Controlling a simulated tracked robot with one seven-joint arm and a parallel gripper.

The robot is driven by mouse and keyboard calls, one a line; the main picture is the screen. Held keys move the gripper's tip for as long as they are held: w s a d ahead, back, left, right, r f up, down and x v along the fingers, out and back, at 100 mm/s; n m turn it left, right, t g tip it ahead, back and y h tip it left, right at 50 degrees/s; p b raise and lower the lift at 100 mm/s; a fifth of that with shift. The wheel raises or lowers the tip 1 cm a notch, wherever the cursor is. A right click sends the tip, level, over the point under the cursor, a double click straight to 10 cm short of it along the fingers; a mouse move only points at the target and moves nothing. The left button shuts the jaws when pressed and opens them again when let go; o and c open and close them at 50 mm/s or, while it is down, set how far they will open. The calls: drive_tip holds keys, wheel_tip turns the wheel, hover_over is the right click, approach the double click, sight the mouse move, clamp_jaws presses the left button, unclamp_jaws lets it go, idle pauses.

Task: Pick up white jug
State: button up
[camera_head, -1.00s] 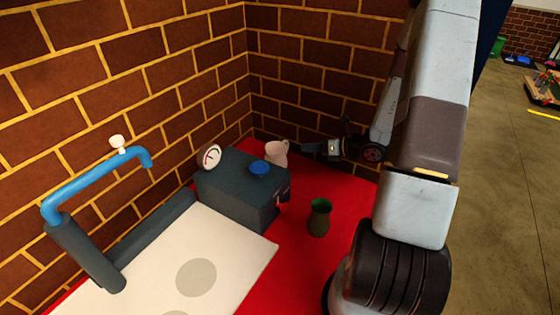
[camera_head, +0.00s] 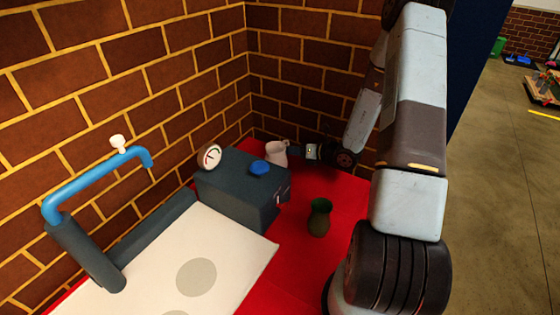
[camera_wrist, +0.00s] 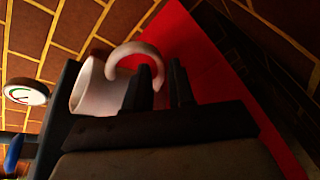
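The white jug (camera_head: 277,153) stands upright at the back of the red table, beside the dark box. In the wrist view the jug (camera_wrist: 92,88) lies to the left, with its curved handle (camera_wrist: 133,50) toward me. My gripper (camera_head: 293,153) is level with the jug on its right side. In the wrist view its two dark fingers (camera_wrist: 161,85) are apart, one on each side of the handle's outer part. The near finger overlaps the handle's opening. I cannot tell whether either finger touches the handle. The jug's lower part is partly hidden.
A dark box (camera_head: 235,200) with a blue knob (camera_head: 259,167) and a gauge (camera_head: 209,157) stands left of the jug. A green vase (camera_head: 320,217) stands in front on the red table (camera_head: 300,265). Brick walls (camera_head: 310,75) close the back corner.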

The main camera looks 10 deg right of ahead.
sight(282, 150)
drive_tip(key=shift+x, duration=2.55)
drive_tip(key=shift+w+d+r, duration=0.1)
drive_tip(key=shift+w+d, duration=0.05)
clamp_jaws()
